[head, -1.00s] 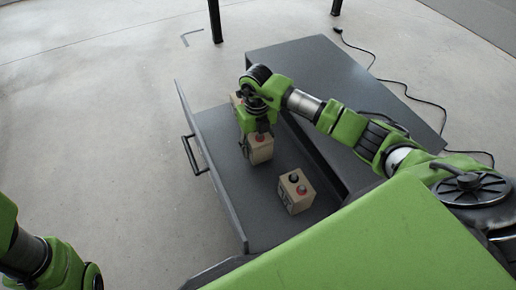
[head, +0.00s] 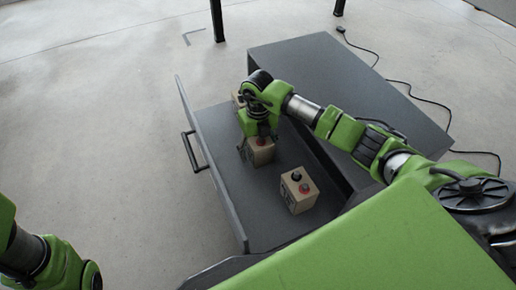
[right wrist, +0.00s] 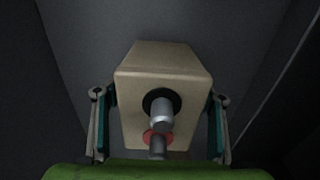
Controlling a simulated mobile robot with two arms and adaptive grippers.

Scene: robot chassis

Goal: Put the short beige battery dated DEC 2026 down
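A short beige battery (head: 262,155) is in the open drawer (head: 232,188), partly hidden by my right gripper (head: 257,140). In the right wrist view the beige battery (right wrist: 135,85) shows its top, with two metal terminals, one with a black ring and one with a red ring. The fingers of my right gripper (right wrist: 161,125) lie along its two sides and appear shut on it. I cannot tell whether its base touches the drawer floor. No date is readable. My left gripper is out of view; only part of the left arm shows at the lower left.
A second beige battery (head: 299,190) with red and black terminals stands nearer in the drawer. The dark cabinet (head: 345,85) borders the drawer on the right. Bare drawer floor lies around the batteries.

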